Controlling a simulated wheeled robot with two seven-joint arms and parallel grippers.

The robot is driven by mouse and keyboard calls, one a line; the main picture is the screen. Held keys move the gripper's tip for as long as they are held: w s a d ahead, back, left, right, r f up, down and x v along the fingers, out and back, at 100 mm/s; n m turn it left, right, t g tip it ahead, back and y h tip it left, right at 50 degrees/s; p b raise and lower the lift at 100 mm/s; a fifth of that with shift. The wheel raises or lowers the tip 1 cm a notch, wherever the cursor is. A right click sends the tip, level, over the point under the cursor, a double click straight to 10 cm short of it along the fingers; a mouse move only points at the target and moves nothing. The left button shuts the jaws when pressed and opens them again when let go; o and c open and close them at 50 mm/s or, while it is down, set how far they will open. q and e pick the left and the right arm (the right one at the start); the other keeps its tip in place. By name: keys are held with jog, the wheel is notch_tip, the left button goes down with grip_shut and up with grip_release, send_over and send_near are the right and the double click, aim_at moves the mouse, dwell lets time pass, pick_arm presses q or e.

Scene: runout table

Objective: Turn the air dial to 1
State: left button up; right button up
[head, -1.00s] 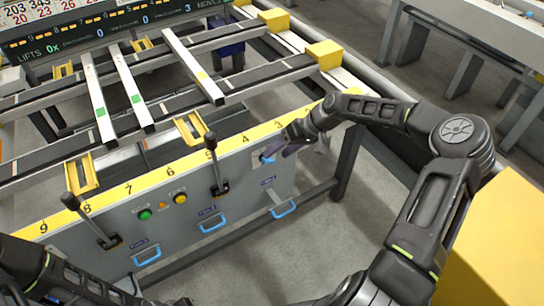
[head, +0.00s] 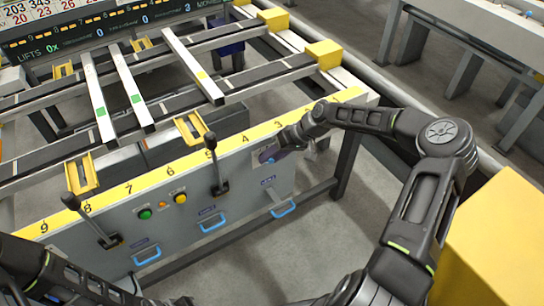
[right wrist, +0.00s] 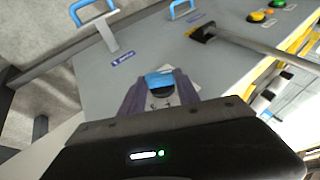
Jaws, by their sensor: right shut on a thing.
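The air dial (right wrist: 160,82), with a blue face, sits on the grey panel (right wrist: 185,55) between the two fingers of my right gripper (right wrist: 160,95) in the right wrist view. In the head view my right gripper (head: 268,154) is at the right part of the panel, below the yellow numbered strip, and mostly covers the dial. The gripper is shut on the dial. The dial's scale marks are partly hidden and too small to read. My left arm shows at the lower left of the head view; its gripper is not clearly in view.
Two black-knobbed levers (head: 218,172) stick out from the panel. Green (head: 145,214) and yellow (head: 180,198) buttons sit between them. Blue handles (head: 284,208) line the panel's lower edge. A yellow block (head: 500,250) stands at right. Floor in front is clear.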

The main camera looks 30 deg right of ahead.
grip_shut()
jog(key=shift+d+f, duration=0.1)
jog(key=shift+d+f+m+y+b, duration=0.15)
jog(key=shift+f+m+y+b, duration=0.15)
jog(key=shift+y+b, duration=0.75)
jog(key=y+b, duration=0.1)
jog(key=b, duration=0.1)
jog(key=y+b, duration=0.1)
jog(key=m+y+b, duration=0.1)
jog(key=y+b, duration=0.1)
jog(key=shift+d+f+b, duration=0.25)
jog(key=shift+f+b, duration=0.1)
jog(key=shift+f, duration=0.05)
jog(key=shift+r+y+b, duration=0.15)
jog(key=shift+y+b, duration=0.5)
jog(key=shift+b, duration=0.1)
jog(key=o, duration=0.7)
grip_release()
jog(key=shift+o, duration=0.2)
jog(key=shift+r, duration=0.1)
